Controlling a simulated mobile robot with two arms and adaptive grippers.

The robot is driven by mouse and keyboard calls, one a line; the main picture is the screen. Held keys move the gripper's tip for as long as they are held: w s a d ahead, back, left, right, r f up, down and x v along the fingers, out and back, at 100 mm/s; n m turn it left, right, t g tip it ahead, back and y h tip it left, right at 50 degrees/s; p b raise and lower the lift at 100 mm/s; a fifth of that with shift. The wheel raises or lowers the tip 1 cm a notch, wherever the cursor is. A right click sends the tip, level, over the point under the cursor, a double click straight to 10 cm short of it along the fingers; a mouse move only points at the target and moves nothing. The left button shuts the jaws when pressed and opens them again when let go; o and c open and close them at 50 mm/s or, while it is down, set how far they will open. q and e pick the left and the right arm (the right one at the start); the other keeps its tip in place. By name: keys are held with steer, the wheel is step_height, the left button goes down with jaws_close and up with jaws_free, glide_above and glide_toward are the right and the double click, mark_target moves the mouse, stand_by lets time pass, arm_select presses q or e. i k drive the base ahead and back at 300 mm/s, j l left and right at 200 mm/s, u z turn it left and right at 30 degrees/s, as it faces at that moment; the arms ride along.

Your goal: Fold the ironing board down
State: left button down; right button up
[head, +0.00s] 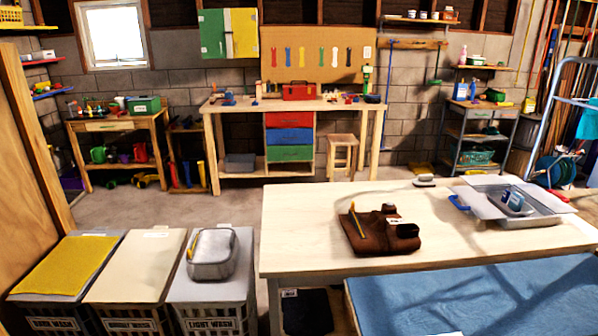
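I cannot make out a clear ironing board in the head view. A flat blue surface (470,300) with a pale edge lies at the bottom right, below the near table's front edge. It runs out of the frame, and I cannot tell whether it is the board. A light blue tube frame (556,92) with a teal cloth (589,120) stands at the right edge, partly cut off; it looks like a drying rack. Neither of my grippers is in view.
A pale table (310,215) holds a brown tool belt (375,230) and a grey tray (515,220). Several laundry hampers (135,265) stand at the left, beside a wooden panel (30,140). Bare floor (165,208) lies before the workbench (235,107).

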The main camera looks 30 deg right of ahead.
mark_target(558, 297)
steer(key=z, duration=2.3)
